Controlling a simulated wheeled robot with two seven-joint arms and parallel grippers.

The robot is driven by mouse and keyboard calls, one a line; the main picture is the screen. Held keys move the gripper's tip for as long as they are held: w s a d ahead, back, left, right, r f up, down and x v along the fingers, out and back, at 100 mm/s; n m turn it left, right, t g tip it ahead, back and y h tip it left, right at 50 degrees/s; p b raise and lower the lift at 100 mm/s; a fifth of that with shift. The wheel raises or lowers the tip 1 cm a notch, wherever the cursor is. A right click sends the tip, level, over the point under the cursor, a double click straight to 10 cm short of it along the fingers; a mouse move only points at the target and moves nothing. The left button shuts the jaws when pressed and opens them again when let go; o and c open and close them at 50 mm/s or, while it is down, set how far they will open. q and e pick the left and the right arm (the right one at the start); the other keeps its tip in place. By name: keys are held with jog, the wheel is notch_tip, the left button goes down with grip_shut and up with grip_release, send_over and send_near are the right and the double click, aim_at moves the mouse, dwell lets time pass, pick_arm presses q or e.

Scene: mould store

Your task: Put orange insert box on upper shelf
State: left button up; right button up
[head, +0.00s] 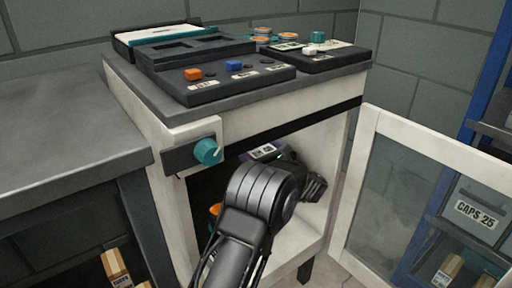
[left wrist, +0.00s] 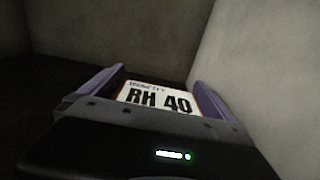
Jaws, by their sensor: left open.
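In the left wrist view a box (left wrist: 157,97) with a white label reading "RH 40" and thin reddish-orange edges stands between the two purple fingers of my left gripper (left wrist: 158,86). The fingers are open, one on each side of the box; I cannot tell whether either touches it. In the head view my left arm reaches into the open cabinet (head: 335,215), and its wrist hides most of the inside. A small white label (head: 264,152) shows just beyond the wrist. My right gripper is not in view.
The cabinet's glazed door (head: 420,205) stands open to the right. A teal knob (head: 208,151) sticks out at the cabinet's front left. Moulds and trays cover the cabinet top. A blue rack (head: 484,75) with a "CAPS 25" bin (head: 474,212) stands at the right. The left bench (head: 60,125) is bare.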

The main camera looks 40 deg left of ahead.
pick_arm(q)
jog(key=shift+r, duration=0.15)
jog(key=shift+d, duration=0.25)
jog(key=p+v, duration=0.3)
jog(key=v, duration=0.7)
jog(key=shift+s+d+r+p, duration=0.1)
jog(key=shift+d+p, duration=0.05)
jog(key=shift+p, duration=0.15)
jog(key=shift+s+d, duration=0.2)
jog(key=shift+d, duration=0.35)
